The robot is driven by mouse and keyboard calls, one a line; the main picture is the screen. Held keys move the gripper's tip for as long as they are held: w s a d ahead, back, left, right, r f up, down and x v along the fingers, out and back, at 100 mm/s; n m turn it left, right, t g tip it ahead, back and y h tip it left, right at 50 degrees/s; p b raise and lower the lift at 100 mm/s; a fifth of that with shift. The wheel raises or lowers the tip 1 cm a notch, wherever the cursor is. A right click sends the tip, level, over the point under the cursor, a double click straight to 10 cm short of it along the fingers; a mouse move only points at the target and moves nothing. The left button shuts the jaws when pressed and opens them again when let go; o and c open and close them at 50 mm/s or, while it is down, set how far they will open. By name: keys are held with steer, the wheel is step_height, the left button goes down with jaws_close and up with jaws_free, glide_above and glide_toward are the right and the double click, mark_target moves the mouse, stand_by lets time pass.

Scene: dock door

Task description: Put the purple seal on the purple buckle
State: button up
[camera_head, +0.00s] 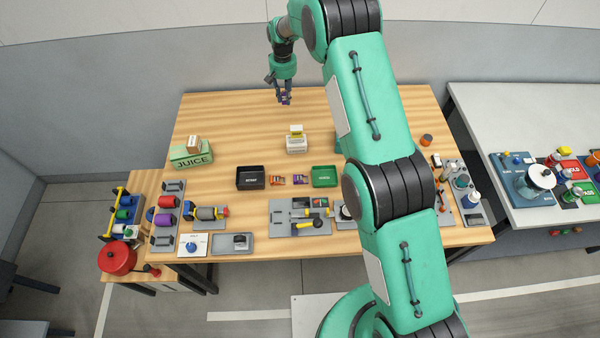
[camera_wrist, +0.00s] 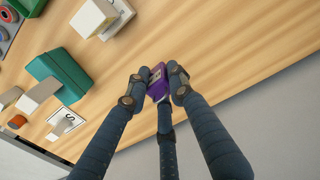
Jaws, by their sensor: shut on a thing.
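My gripper (camera_head: 285,98) is shut on a small purple block, which looks like the purple seal (camera_head: 286,100). It is at the far edge of the wooden table, and the height above the wood is hard to judge. In the wrist view the purple seal (camera_wrist: 157,84) sits between the fingertips, with a pale marking on its face. A small purple piece, which looks like the purple buckle (camera_head: 300,180), lies mid-table between a black tray and a green tray, well nearer the front than my gripper. It is apart from the seal.
An orange piece (camera_head: 276,180) lies left of the buckle, beside the black tray (camera_head: 250,187). The green tray (camera_head: 324,185) is on the right. A white box (camera_head: 296,145) stands between my gripper and the buckle. A green juice box (camera_head: 190,158) is at left. Bare wood surrounds the white box.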

steer(key=s+d, duration=0.3)
steer(key=s, duration=1.2)
steer(key=s+d+m, duration=0.1)
steer(key=s+d, duration=0.2)
steer(key=s, duration=1.1)
steer(key=s+d, duration=0.3)
steer(key=s, duration=1.2)
step_height(320, 180, down, 7)
steer(key=shift+f, duration=0.15)
steer(key=shift+w, duration=0.15)
steer(key=p, duration=0.2)
glide_above(301, 177)
steer(key=shift+f, duration=0.75)
steer(key=shift+f, duration=1.75)
